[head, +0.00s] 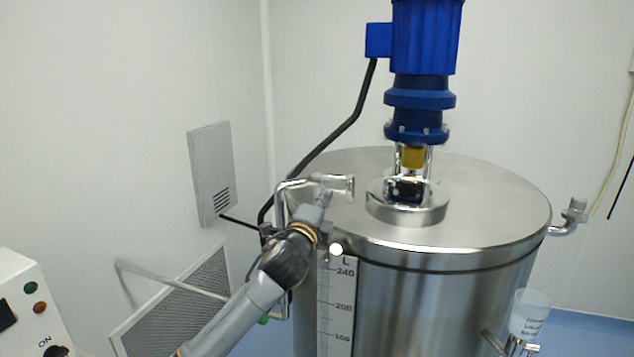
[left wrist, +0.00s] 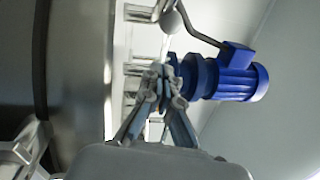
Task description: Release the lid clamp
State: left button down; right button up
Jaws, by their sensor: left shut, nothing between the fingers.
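The steel tank's round lid (head: 480,190) is on the tank, with a blue motor (head: 425,40) above it. A white ball knob (head: 336,249) sits at the lid's near left rim; it looks like part of the lid clamp, whose body I cannot make out behind my arm. My left gripper (head: 322,190) is at the lid's left edge, near a bent steel pipe. In the left wrist view its fingers (left wrist: 162,77) are shut and empty, and a pale ball on a rod (left wrist: 170,22) shows beyond the tips. I cannot tell whether they touch the rod. My right gripper is not in view.
The bent steel pipe (head: 283,192) and a black cable (head: 345,128) run close to my left gripper. A volume scale (head: 338,310) runs down the tank's front. A control box (head: 25,310) stands at the lower left. A side pipe (head: 568,226) sticks out at right.

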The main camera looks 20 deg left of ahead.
aim_at(319, 181)
pick_arm(q)
jog(key=w+a, duration=0.1)
jog(key=w+a+r+p, duration=0.1)
jog(key=shift+w+a+p, duration=0.15)
jog(key=shift+w+p, duration=0.15)
jog(key=shift+w, duration=0.05)
jog(key=shift+w+a+f, duration=0.1)
jog(key=shift+w+a, duration=0.1)
jog(key=shift+a, duration=0.05)
jog(key=shift+w, duration=0.1)
jog(key=shift+w+a, duration=0.35)
